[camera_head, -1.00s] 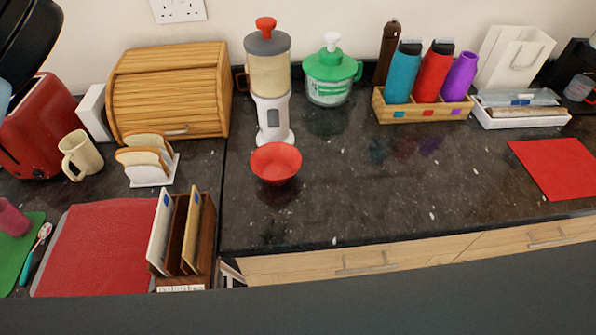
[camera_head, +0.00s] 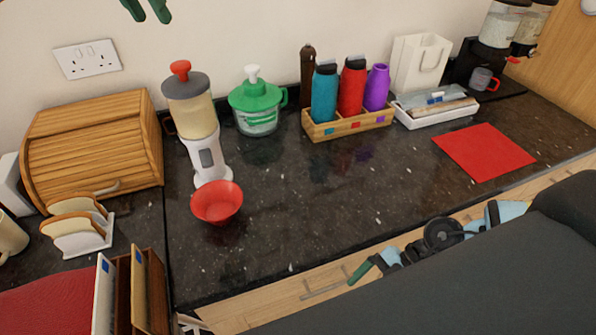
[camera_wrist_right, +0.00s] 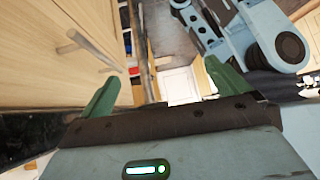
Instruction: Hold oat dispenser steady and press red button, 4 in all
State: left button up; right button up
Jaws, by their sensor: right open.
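The oat dispenser (camera_head: 197,115) stands upright on the dark counter in the head view, left of centre. It has a clear body with beige contents, a grey lid, a white stand and a red button (camera_head: 180,70) on top. A red bowl (camera_head: 217,203) sits at the front of its base. My left gripper (camera_head: 146,10) shows only its green fingertips at the top edge, apart and empty, above and left of the dispenser. My right gripper (camera_wrist_right: 164,90) is open and empty in the wrist view, near the wooden drawer fronts. In the head view it is low, before the counter edge.
A wooden bread box (camera_head: 95,140) stands left of the dispenser and a green-lidded container (camera_head: 257,108) right of it. Farther right are a wooden bottle rack (camera_head: 350,125), a white tray (camera_head: 440,115) and a red mat (camera_head: 484,152). The middle of the counter is clear.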

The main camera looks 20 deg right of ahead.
notch_tip(320, 180, up, 7)
jog(key=w, duration=0.3)
jog(key=m+t+y, duration=0.4)
jog(key=m+t, duration=0.6)
jog(key=t, duration=0.4)
send_near(213, 124)
jog(key=x, duration=0.7)
jog(key=shift+w, duration=0.1)
jog(key=shift+a, duration=0.1)
jog(key=shift+x, duration=3.85)
